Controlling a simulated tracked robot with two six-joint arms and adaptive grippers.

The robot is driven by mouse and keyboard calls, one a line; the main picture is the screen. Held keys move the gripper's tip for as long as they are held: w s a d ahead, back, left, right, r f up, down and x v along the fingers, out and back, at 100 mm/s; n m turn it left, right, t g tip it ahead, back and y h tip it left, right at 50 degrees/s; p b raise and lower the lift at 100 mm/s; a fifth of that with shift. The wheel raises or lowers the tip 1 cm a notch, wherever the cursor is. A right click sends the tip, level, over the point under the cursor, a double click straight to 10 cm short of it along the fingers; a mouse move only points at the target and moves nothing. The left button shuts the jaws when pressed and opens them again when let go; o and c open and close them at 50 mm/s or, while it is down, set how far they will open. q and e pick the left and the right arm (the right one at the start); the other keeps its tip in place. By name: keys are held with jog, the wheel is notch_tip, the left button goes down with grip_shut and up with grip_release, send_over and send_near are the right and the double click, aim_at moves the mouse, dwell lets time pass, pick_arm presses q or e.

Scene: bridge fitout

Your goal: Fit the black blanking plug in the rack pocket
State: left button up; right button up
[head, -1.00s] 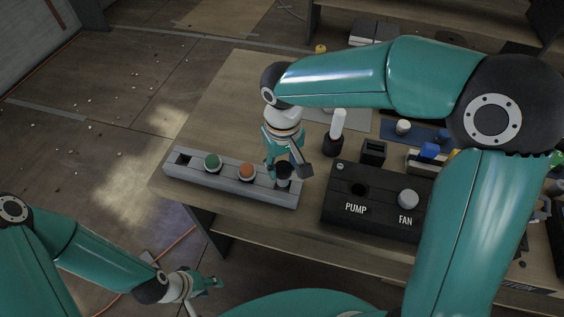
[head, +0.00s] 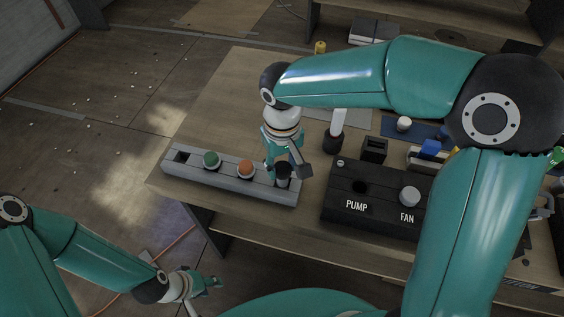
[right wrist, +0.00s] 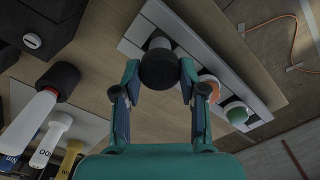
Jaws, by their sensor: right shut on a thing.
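The black blanking plug (right wrist: 159,69) is a short dark cylinder between the fingertips of my right gripper (right wrist: 160,82), which is shut on it. A white part shows just beyond the plug in the right wrist view. In the head view, the right gripper (head: 284,163) holds the plug over the right end of the grey rack (head: 228,182). The fingers partly hide the plug, and I cannot tell whether it is in the pocket or just above it. My left gripper (head: 207,283) is low at the left, away from the table; its finger opening is unclear.
The rack also holds a green cap (head: 211,159) and an orange cap (head: 246,169); its left-end pocket (head: 183,157) is empty. A black PUMP/FAN box (head: 375,200) stands right of the rack. A white-handled tool (head: 338,122) stands behind. The table's left part is clear.

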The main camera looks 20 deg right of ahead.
jog(key=shift+f+b, duration=0.45)
jog(key=shift+f, duration=0.25)
jog(key=shift+f, duration=0.25)
dwell(0.4)
jog(key=shift+f+b, duration=0.5)
jog(key=shift+b, duration=0.15)
jog(key=shift+f, duration=0.15)
jog(key=o, duration=1.1)
jog(key=shift+r, duration=0.2)
